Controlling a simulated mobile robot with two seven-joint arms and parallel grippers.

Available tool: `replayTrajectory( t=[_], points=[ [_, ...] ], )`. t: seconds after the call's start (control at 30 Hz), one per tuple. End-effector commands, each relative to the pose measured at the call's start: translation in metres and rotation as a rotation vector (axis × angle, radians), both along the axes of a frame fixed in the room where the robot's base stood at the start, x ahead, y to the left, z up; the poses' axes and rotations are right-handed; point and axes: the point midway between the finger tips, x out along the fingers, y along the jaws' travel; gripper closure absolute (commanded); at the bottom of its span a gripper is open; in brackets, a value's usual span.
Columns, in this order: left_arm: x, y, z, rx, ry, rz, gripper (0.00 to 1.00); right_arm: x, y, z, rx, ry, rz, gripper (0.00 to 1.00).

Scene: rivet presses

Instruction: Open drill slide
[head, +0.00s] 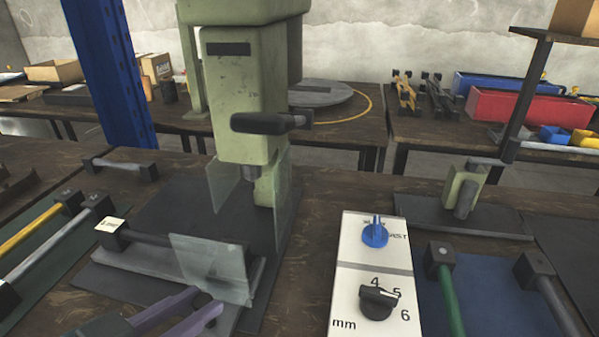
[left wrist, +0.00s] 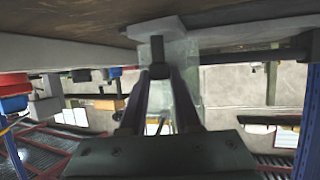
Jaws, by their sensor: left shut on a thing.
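The green drill press (head: 240,100) stands at the centre of the bench in the head view. Below it is the low slide (head: 165,262), with a black bar along it and a clear guard panel (head: 212,268) upright at its front. My left gripper (head: 205,303) comes in from the bottom left, in front of the slide. In the left wrist view my left gripper (left wrist: 158,75) is shut on a black knob (left wrist: 157,48), between its fingertips. The clear panel (left wrist: 183,75) shows just behind the fingers. My right gripper is not in view.
A white control box (head: 345,270) with a blue and a black dial stands right of the press. Bars with black end blocks lie on mats at left and right (head: 450,300). A blue post (head: 110,70) rises at the back left.

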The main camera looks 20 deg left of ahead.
Motion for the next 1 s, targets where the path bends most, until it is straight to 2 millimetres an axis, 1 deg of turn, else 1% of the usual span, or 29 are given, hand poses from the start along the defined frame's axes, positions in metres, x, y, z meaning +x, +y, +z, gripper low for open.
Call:
replayTrajectory(
  t=[0.03,0.13,0.23,0.47,0.5,0.73,1.0],
  points=[
    [-0.01,-0.002,-0.001,0.001,0.008,-0.002,1.0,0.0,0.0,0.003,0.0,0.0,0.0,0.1],
    [-0.02,-0.005,-0.001,-0.001,0.006,-0.001,1.0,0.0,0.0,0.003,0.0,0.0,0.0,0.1],
    [-0.023,-0.006,-0.001,-0.003,0.004,-0.002,1.0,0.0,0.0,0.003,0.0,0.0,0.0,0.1],
    [-0.022,-0.006,-0.001,-0.003,0.003,-0.002,1.0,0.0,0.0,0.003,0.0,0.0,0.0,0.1],
    [-0.022,-0.006,-0.001,-0.003,0.003,-0.002,0.66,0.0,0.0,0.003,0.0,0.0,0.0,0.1],
    [-0.021,-0.005,0.0,-0.002,0.002,-0.001,0.4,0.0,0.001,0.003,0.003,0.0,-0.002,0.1],
    [-0.022,-0.005,0.0,-0.003,0.001,-0.001,0.39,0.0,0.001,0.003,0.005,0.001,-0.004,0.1]
  ],
)
